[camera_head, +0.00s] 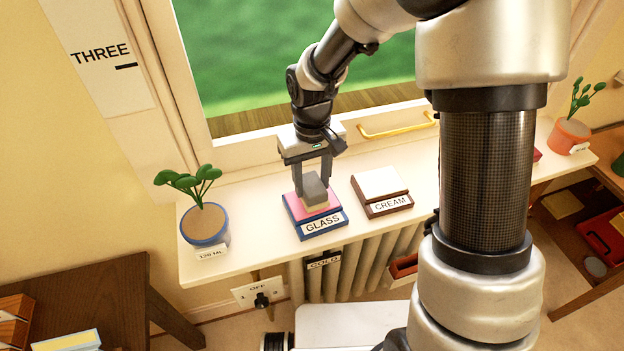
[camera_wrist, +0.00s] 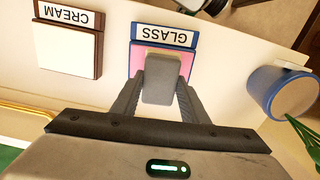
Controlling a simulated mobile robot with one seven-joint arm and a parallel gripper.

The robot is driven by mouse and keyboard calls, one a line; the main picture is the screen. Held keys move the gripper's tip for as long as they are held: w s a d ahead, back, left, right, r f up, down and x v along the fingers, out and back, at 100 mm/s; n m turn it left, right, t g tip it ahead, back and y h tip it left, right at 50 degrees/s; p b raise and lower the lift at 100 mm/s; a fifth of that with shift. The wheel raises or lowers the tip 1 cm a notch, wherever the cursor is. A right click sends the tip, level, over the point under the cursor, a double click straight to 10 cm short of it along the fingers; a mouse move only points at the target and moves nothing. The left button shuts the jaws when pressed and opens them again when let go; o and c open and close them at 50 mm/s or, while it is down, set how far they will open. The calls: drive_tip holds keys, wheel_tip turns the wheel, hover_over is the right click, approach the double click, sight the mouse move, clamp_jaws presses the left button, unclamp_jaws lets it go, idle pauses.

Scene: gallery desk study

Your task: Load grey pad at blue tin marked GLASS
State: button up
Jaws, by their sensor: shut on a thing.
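The blue tin marked GLASS (camera_head: 319,225) stands on the white window sill, with a pink surface inside its blue rim. It also shows in the wrist view (camera_wrist: 165,36), its label upside down. The grey pad (camera_head: 314,190) is between the fingers of my gripper (camera_head: 313,183), which is shut on it. The pad is over the pink surface; I cannot tell whether it touches it. In the wrist view the pad (camera_wrist: 161,82) hides part of the pink, and both fingers flank it.
The brown tin marked CREAM (camera_head: 389,204), with a white surface, stands to the right. A potted plant (camera_head: 205,224) with a 120 ML label stands to the left. A yellow handle (camera_head: 398,126) runs along the window frame behind. Bare sill (camera_head: 258,212) lies between plant and blue tin.

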sight(313, 183)
drive_tip(key=shift+f+b, duration=0.45)
drive_tip(key=shift+f, duration=0.15)
idle(1.7)
drive_tip(key=shift+r+p, duration=2.55)
drive_tip(key=shift+r, duration=1.05)
drive_tip(key=shift+d+f, duration=0.1)
